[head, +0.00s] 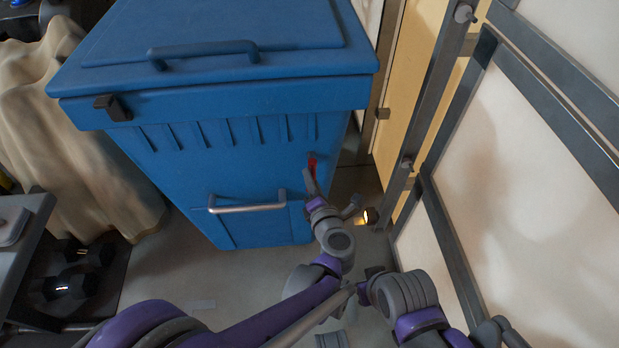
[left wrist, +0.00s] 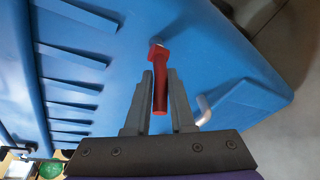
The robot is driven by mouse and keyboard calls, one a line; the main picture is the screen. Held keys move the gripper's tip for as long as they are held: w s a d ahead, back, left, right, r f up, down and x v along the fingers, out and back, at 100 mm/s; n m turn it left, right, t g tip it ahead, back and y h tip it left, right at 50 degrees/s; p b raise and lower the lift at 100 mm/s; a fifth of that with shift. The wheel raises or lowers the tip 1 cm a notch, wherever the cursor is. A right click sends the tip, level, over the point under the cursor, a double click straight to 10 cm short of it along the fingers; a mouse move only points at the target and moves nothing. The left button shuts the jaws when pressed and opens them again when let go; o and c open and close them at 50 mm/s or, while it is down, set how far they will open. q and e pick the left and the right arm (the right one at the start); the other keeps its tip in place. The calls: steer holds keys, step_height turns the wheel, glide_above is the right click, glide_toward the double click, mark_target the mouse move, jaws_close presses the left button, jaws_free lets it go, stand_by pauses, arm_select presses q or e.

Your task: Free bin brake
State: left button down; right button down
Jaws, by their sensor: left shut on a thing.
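The blue bin (head: 225,110) stands upright with its lid down. A red brake lever (head: 312,163) sits on its front, near the right edge. In the left wrist view the red lever (left wrist: 160,82) points down from its pivot on the blue wall, between the two grey fingers. My left gripper (head: 310,178) is at the lever, and in the left wrist view the gripper (left wrist: 161,100) is shut on its lower part. The fingers partly hide the lever in the head view. My right arm shows at lower right, but I cannot make out its gripper.
A metal bar handle (head: 247,208) crosses the bin's lower front, left of the gripper. A framed panel and dark posts (head: 440,100) stand close on the right. Dark dumbbells (head: 75,285) lie at lower left. Bare floor (head: 205,280) shows before the bin.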

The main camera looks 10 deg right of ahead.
arm_select(q)
steer(key=shift+d+n+y, duration=0.1)
steer(key=shift+n+y, duration=0.2)
steer(key=shift+y, duration=0.1)
arm_select(e)
steer(key=shift+d+r, duration=0.1)
arm_select(q)
steer(key=c, duration=0.8)
jaws_free()
steer(key=shift+o, duration=0.2)
